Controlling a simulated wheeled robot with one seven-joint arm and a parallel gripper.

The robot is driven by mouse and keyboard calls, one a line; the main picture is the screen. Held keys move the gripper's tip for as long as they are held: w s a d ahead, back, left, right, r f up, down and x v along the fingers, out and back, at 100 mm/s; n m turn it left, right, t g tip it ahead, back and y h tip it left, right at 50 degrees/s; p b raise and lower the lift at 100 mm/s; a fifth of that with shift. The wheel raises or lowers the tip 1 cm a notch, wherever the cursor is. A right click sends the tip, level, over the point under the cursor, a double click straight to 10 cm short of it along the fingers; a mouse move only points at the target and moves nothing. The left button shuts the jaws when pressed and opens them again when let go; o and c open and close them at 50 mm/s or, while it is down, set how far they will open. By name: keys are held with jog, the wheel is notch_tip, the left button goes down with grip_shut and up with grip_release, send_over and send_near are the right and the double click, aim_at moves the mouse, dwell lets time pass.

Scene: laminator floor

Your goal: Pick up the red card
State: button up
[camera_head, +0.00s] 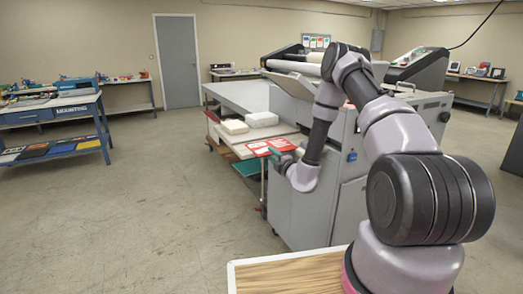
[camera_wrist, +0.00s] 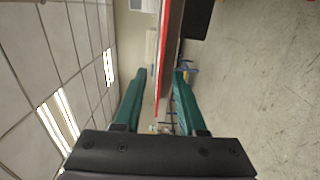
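The red card (camera_head: 257,149) lies flat, with white markings on its face, at the front edge of the pale shelf (camera_head: 243,150) on the grey machine. In the wrist view, it shows edge-on as a thin red strip (camera_wrist: 159,78) between my fingers. My gripper (camera_wrist: 160,74) has two green fingers, set apart with visible space around the strip. In the head view, my gripper (camera_head: 281,159) is at the card's right front side, partly hidden by my wrist. I cannot tell whether either finger touches the card.
White paper stacks (camera_head: 262,119) sit behind the card on the machine. The machine's grey cabinet (camera_head: 345,190) stands beside my arm. A wooden-topped surface (camera_head: 290,275) is in front. A blue workbench (camera_head: 50,115) stands at left; the floor between is clear.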

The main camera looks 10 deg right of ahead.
grip_shut()
dwell(1.4)
